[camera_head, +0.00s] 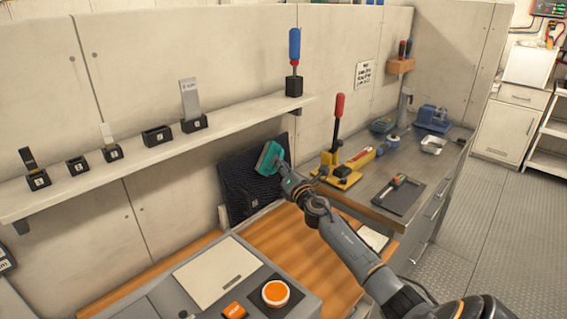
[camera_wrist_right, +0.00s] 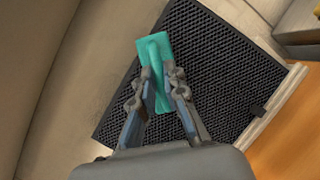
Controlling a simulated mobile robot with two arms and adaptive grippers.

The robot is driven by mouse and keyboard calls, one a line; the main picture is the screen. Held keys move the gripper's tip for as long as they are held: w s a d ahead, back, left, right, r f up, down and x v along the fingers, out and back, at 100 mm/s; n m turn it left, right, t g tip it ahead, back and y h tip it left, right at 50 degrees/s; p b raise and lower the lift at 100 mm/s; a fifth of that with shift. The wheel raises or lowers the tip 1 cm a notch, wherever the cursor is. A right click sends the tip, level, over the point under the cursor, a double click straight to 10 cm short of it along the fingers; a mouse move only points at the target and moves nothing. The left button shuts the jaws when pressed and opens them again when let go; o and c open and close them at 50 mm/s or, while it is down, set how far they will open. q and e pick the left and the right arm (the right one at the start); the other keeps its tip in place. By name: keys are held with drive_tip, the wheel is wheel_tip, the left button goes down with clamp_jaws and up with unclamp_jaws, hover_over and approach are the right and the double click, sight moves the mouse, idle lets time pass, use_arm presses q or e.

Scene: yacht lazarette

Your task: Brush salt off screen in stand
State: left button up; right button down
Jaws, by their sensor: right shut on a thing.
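The screen is a dark, fine-meshed panel (camera_head: 239,187) leaning back against the wall on the wooden bench, with a pale stand edge (camera_wrist_right: 272,112) along one side. My right gripper (camera_head: 283,171) is shut on a teal brush (camera_head: 269,158), which is in front of the screen's upper part. In the right wrist view the brush (camera_wrist_right: 153,49) sits between the two fingers, over the mesh of the screen (camera_wrist_right: 225,75). I cannot tell whether the brush touches the mesh. No salt can be made out. My left gripper is not in view.
A shelf (camera_head: 150,160) with several small black holders runs above the bench. A grey console (camera_head: 217,275) with an orange button (camera_head: 275,292) stands in front. A yellow-based tool with a red handle (camera_head: 339,106) is close right of my gripper, on the metal counter (camera_head: 375,190).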

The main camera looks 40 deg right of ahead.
drive_tip(key=shift+a, duration=0.1)
drive_tip(key=shift+s+d+r+p, duration=0.15)
drive_tip(key=shift+s+p, duration=0.3)
drive_tip(key=shift+s, duration=1)
drive_tip(key=shift+s+d+r+p, duration=0.15)
drive_tip(key=shift+s+p, duration=0.25)
drive_tip(key=shift+s, duration=1)
drive_tip(key=shift+s+d+r, duration=0.1)
drive_tip(key=shift+s, duration=0.65)
drive_tip(key=shift+s+d+r, duration=0.1)
drive_tip(key=shift+s, duration=0.6)
drive_tip(key=shift+a, duration=0.1)
